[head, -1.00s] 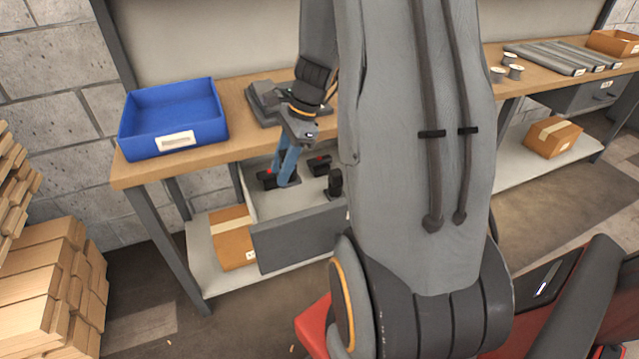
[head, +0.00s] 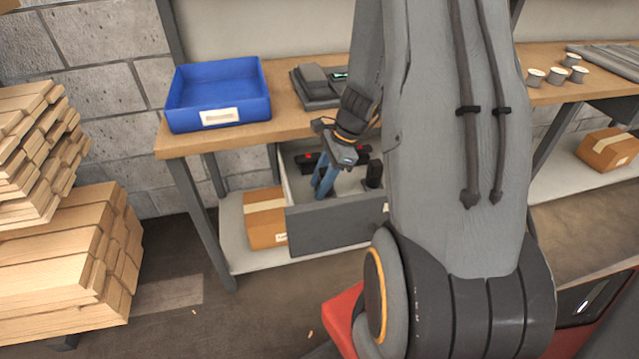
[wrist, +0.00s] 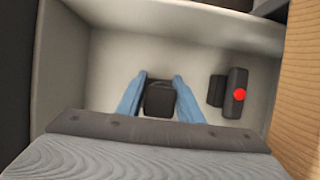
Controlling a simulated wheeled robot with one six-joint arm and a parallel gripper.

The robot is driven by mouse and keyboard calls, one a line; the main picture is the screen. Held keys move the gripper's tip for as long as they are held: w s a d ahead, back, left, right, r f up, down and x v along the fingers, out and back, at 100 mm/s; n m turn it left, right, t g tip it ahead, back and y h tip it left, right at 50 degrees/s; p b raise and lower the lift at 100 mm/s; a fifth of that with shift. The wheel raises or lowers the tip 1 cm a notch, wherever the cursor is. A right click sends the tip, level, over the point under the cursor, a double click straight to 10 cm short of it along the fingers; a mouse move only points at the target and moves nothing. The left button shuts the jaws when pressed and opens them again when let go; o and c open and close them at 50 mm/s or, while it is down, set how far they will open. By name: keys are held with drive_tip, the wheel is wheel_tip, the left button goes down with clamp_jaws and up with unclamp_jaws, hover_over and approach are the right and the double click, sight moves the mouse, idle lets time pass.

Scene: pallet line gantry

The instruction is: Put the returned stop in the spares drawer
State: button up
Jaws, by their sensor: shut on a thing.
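The spares drawer (head: 335,228) is pulled open under the bench. My gripper (head: 325,184) is inside its opening, pointing down, toward the left and front. In the wrist view its two blue fingers (wrist: 160,100) are shut on a dark, blocky stop (wrist: 158,99), close above or on the drawer floor; I cannot tell which. The head view hides most of this stop behind the fingers. A dark stop with a red knob (wrist: 236,94) lies to the right in the wrist view, apart from the fingers. In the head view, dark parts with red spots (head: 308,157) lie farther back.
A black upright part (head: 374,174) stands near the drawer's right side. A blue bin (head: 218,95) and a dark grey device (head: 316,88) are on the bench (head: 290,122). A cardboard box (head: 265,218) is on the lower shelf. Stacked wood (head: 60,250) stands at left.

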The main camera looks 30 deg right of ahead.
drive_tip(key=shift+f, duration=0.2)
drive_tip(key=o, duration=1.2)
drive_tip(key=shift+r, duration=0.1)
drive_tip(key=v, duration=1.2)
drive_tip(key=s+a+r+n+h, duration=0.1)
drive_tip(key=s+a+r+n, duration=0.1)
drive_tip(key=s+a+n, duration=0.2)
drive_tip(key=s+a+r+n+h, duration=0.1)
drive_tip(key=s+a+r+n, duration=0.1)
drive_tip(key=s+n, duration=0.3)
drive_tip(key=s+a+r+n+g+h, duration=0.1)
drive_tip(key=s+a+n, duration=0.4)
drive_tip(key=n, duration=0.5)
drive_tip(key=shift+a+r+h+p, duration=0.2)
drive_tip(key=shift+r+h, duration=0.1)
drive_tip(key=shift+r, duration=0.15)
drive_tip(key=shift+a+r+h+p, duration=0.2)
drive_tip(key=shift+r+h, duration=0.1)
drive_tip(key=shift+r, duration=0.15)
